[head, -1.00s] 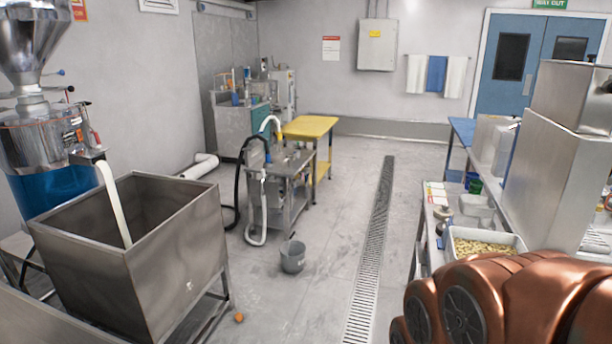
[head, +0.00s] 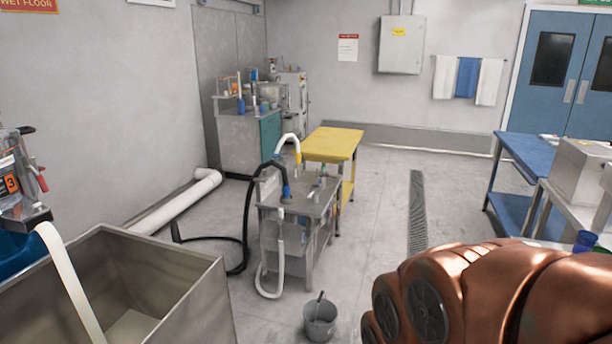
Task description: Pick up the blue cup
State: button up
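A small blue object (head: 586,240), which looks like a blue cup, shows near the right edge of the head view, just above my arm and beside the steel shelving. It is small and partly hidden, so I cannot be sure of its shape. My gripper is not in view. Only the copper-coloured links of my arm fill the lower right, covering part of the floor and the right-hand shelving.
A steel hopper (head: 183,289) stands at the lower left. A steel cart (head: 299,203) with hoses, a yellow table (head: 332,143) and a grey bucket (head: 320,319) stand mid-room. A blue table (head: 540,155) is at right. Open floor lies around the drain grate (head: 417,215).

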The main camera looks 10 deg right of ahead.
aim_at(584, 241)
jog(key=z, duration=0.65)
jog(key=i, duration=1.75)
jog(key=z, duration=0.85)
jog(key=i, duration=0.25)
jog(key=z, duration=0.15)
